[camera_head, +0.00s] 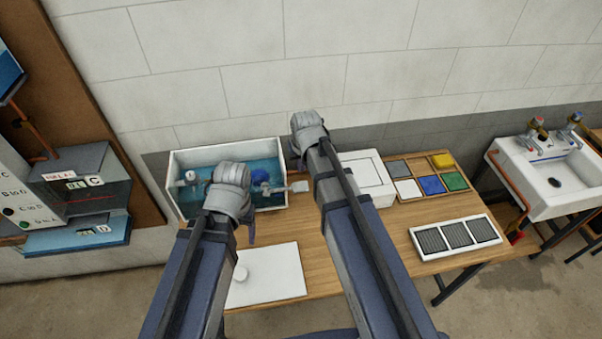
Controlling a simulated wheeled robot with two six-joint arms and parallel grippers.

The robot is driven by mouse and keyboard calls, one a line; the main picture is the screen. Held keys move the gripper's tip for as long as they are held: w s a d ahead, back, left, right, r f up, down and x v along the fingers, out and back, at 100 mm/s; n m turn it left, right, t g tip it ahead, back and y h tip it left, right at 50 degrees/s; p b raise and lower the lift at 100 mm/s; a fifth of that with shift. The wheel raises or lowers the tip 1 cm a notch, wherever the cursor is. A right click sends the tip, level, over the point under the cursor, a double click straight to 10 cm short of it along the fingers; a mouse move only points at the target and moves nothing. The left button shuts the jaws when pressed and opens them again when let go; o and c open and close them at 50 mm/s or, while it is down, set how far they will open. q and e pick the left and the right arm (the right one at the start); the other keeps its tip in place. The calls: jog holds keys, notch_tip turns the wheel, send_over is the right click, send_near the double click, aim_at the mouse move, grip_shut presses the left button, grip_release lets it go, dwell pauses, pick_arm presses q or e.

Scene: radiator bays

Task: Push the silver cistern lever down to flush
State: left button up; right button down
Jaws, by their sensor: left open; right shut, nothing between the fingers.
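The white open cistern (176,185) stands at the back left of the wooden bench, with blue water inside. The silver lever (299,187) sticks out to the right from its front right side and looks roughly level. My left gripper (231,188) is in front of the cistern, left of the lever, and covers part of it. It is open, its fingers mostly hidden behind the wrist. My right gripper (307,132) is above and beyond the lever in the picture, near the wall. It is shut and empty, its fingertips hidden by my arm. Neither visibly touches the lever.
A white panel with a round knob (278,270) lies in front of the cistern. A white box (370,170), a tray of coloured squares (410,168) and a grille (455,238) are right of my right arm. A sink (548,170) stands far right.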

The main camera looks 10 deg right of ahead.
aim_at(301, 186)
jog(key=shift+w+d+r, duration=0.3)
jog(key=shift+w+r, duration=0.15)
jog(key=shift+f, duration=0.1)
jog(key=b+x, duration=1.2)
jog(key=x, duration=0.1)
jog(key=shift+s+f+b, duration=0.1)
jog(key=shift+s+b, duration=0.25)
jog(key=shift+s, duration=0.05)
jog(key=shift+f+b, duration=0.4)
